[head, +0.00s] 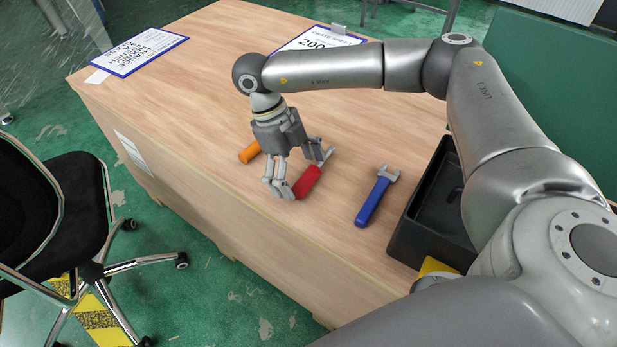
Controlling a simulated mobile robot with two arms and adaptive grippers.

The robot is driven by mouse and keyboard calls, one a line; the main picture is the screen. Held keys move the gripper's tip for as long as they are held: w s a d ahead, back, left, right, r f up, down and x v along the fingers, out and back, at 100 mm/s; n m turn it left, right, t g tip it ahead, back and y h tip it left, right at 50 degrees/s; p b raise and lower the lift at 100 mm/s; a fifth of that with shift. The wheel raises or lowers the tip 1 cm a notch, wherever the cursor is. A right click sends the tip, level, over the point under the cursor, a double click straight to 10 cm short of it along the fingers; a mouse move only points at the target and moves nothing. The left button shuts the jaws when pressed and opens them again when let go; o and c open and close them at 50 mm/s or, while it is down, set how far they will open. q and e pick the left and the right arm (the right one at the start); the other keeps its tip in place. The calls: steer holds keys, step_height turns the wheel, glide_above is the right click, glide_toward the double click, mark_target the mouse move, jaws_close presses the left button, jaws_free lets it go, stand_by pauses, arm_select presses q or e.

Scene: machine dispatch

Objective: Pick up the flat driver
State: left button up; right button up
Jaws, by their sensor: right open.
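Three hand tools are on the wooden table. A tool with a red handle (308,182) lies at my right gripper (299,171). A tool with an orange handle (250,152) lies left of it, its other end hidden behind the gripper. A blue wrench (373,198) with a grey open jaw lies to the right. I cannot tell clearly which of the red and orange tools is the flat driver. My right gripper points down with its fingers spread around the red handle. I cannot tell whether they touch it. My left gripper is not in view.
A black tray (409,238) stands at the table's right side, partly behind my right arm. Printed signs (139,53) (300,42) are at the table's far side. A black chair (62,200) stands left of the table. The wooden top (190,110) left of the tools is clear.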

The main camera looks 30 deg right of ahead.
steer(key=shift+f, duration=0.1)
steer(key=shift+s+a, duration=0.1)
steer(key=c, duration=1)
steer(key=shift+c, duration=0.4)
